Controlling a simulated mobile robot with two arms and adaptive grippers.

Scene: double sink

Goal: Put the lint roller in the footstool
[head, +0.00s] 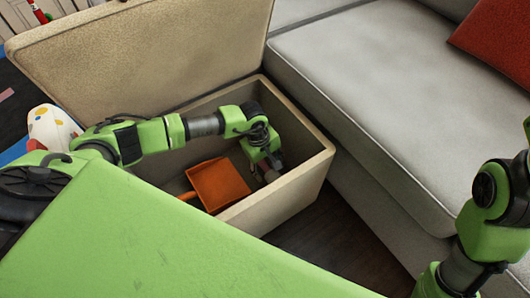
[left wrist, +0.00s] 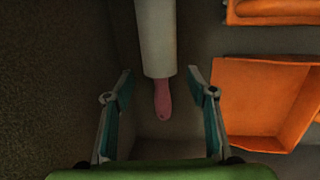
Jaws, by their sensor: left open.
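The footstool (head: 292,203) is a beige box with its padded lid (head: 150,55) raised. My left arm reaches over it, and my left gripper (head: 268,168) is down inside near the right end. In the left wrist view, the lint roller has a white cylinder (left wrist: 156,38) and a pink handle (left wrist: 162,100), and appears to lie inside the footstool. My left gripper (left wrist: 160,105) is open, its fingers apart on either side of the handle with visible gaps. In the head view the gripper mostly hides the roller. My right arm shows at the right edge, its gripper out of frame.
An orange dustpan (head: 220,183) lies in the footstool, left of my left gripper; it also shows in the wrist view (left wrist: 265,100). A grey sofa (head: 375,85) with a red cushion (head: 495,40) stands at the right. A white spotted object (head: 50,128) is at the left.

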